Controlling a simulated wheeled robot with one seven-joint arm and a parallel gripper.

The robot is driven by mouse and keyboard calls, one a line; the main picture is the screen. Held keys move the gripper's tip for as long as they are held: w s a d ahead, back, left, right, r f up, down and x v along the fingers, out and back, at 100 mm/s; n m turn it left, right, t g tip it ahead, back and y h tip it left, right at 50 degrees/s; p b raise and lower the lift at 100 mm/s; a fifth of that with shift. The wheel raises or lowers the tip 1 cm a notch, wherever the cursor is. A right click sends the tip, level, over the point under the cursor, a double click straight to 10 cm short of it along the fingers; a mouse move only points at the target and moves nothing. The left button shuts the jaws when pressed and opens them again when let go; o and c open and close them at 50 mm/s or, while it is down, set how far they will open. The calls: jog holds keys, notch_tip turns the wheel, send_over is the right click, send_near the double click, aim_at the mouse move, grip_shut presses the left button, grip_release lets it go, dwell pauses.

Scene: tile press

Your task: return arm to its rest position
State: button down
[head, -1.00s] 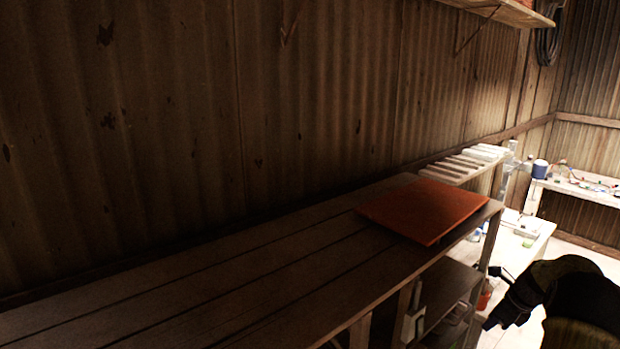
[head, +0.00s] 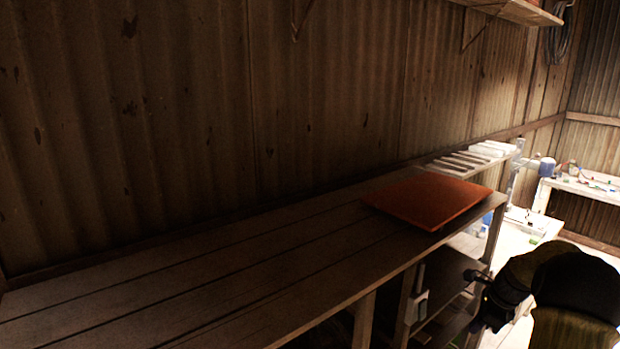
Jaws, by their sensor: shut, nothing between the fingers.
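My gripper (head: 476,333) is at the lower right, small and dark, at the end of my arm. It is in front of the shelving unit, below the level of its top. It holds nothing that I can see, and its fingers are hard to make out against the dark shelves. A flat orange-red tile (head: 428,197) lies on the right end of the wooden shelf top (head: 220,265), apart from my gripper.
Lower shelves (head: 437,285) under the top are open and hold some items. White slats (head: 468,158) and a lit bench (head: 585,190) with small objects stand at the back right. The corrugated wall (head: 200,120) runs behind. Most of the shelf top is bare.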

jog(key=s+a+f+n+b, duration=0.1)
jog(key=s+a+n+b, duration=0.1)
jog(key=s+a+n, duration=0.3)
jog(key=a+n+h+b, duration=0.1)
jog(key=a+n, duration=0.2)
jog(key=a, duration=0.4)
jog(key=s+a+f+n+b, duration=0.1)
jog(key=s+a+n+b, duration=0.1)
jog(key=s+a+n, duration=0.3)
jog(key=s+a+f+n+h+b, duration=0.1)
jog(key=s+a+f+n+b, duration=0.3)
jog(key=s+a+n, duration=0.6)
jog(key=shift+s+a+f+n, duration=0.15)
jog(key=shift+s+n, duration=0.45)
jog(key=shift+s, duration=0.55)
jog(key=shift+s, duration=0.1)
